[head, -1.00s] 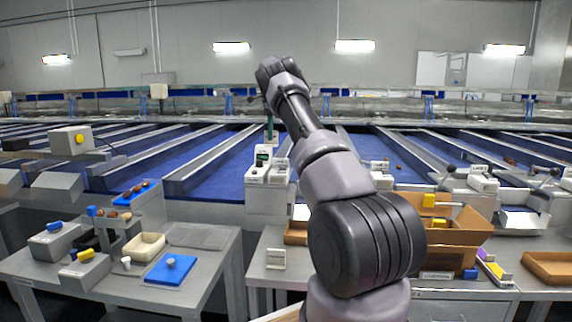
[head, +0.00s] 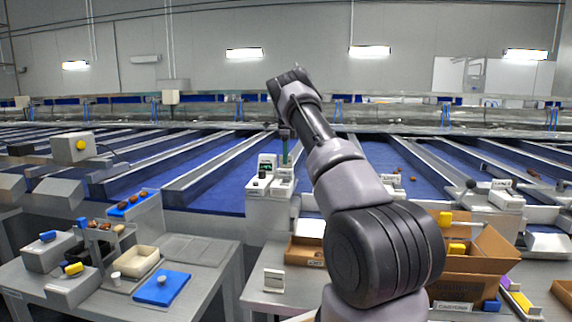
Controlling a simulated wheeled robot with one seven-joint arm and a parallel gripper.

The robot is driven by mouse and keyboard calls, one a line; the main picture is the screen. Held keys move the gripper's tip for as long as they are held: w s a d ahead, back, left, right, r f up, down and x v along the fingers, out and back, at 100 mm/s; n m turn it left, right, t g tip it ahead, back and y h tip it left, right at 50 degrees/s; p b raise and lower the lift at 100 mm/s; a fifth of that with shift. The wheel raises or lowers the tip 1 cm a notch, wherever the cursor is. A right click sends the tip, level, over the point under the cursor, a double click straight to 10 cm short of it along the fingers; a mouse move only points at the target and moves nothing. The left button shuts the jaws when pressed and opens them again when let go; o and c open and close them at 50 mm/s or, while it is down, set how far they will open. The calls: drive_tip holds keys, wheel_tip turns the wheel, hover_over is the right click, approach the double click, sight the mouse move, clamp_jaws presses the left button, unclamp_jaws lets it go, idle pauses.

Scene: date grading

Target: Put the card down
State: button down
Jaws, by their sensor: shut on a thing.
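My arm reaches away over the front tables, and my gripper (head: 285,134) is at its far end, small and pointing down. It is shut on a narrow teal-green strip (head: 285,152), which seems to be the card seen nearly edge-on. The strip hangs upright in front of the blue belt, above a white console (head: 270,185) with a small green display. The fingertips are too small to make out clearly. I cannot tell whether the strip's lower end touches the console.
A small white stand (head: 274,279) and a shallow brown tray (head: 304,251) sit on the middle table. A cardboard box (head: 490,262) with yellow items stands to the right.

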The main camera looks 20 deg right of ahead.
drive_tip(key=shift+f, duration=1.1)
drive_tip(key=shift+f, duration=0.1)
drive_tip(key=c, duration=1)
unclamp_jaws()
drive_tip(key=shift+o, duration=0.2)
